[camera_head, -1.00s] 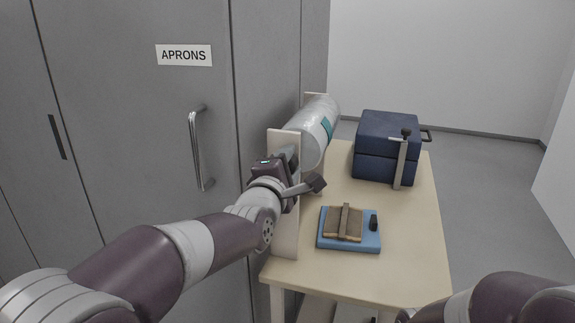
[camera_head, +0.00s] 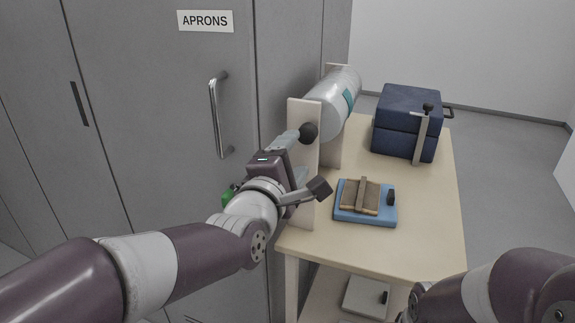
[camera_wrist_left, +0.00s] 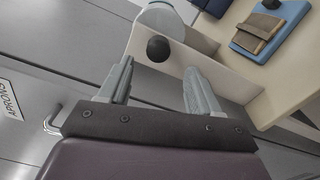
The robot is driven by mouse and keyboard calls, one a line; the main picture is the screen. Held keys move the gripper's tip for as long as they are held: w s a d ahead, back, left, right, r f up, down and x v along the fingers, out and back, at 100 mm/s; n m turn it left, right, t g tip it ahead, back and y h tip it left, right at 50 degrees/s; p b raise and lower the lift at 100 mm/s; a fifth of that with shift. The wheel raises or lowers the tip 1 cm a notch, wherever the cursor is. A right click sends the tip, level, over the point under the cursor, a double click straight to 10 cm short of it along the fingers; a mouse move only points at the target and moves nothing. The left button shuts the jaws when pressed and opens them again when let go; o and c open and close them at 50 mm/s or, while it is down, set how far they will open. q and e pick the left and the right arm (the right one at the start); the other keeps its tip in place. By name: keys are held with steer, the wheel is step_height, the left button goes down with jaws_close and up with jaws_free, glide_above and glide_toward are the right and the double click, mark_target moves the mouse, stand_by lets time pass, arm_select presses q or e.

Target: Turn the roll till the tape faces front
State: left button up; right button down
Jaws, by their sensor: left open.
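The roll (camera_head: 326,112) is a pale grey cylinder lying between two upright boards on the table. A teal tape patch (camera_head: 349,99) shows on its right-hand side, toward the far end. A black round knob (camera_head: 309,131) stands at the near board, in line with the roll. My left gripper (camera_head: 291,146) is open and empty at the near side of this board, close to the knob. In the left wrist view the knob (camera_wrist_left: 158,48) lies just beyond the gap between the open fingers (camera_wrist_left: 158,80), apart from both. The tape is not visible there. My right gripper is out of view.
The near board (camera_head: 304,170) stands beside a grey cabinet (camera_head: 150,130) marked APRONS. A blue tray (camera_head: 350,216) with a brown block and a dark navy case (camera_head: 408,105) with a clamp sit on the table (camera_head: 425,225). Bare tabletop surrounds the tray.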

arm_select(q)
steer(key=v, duration=0.3)
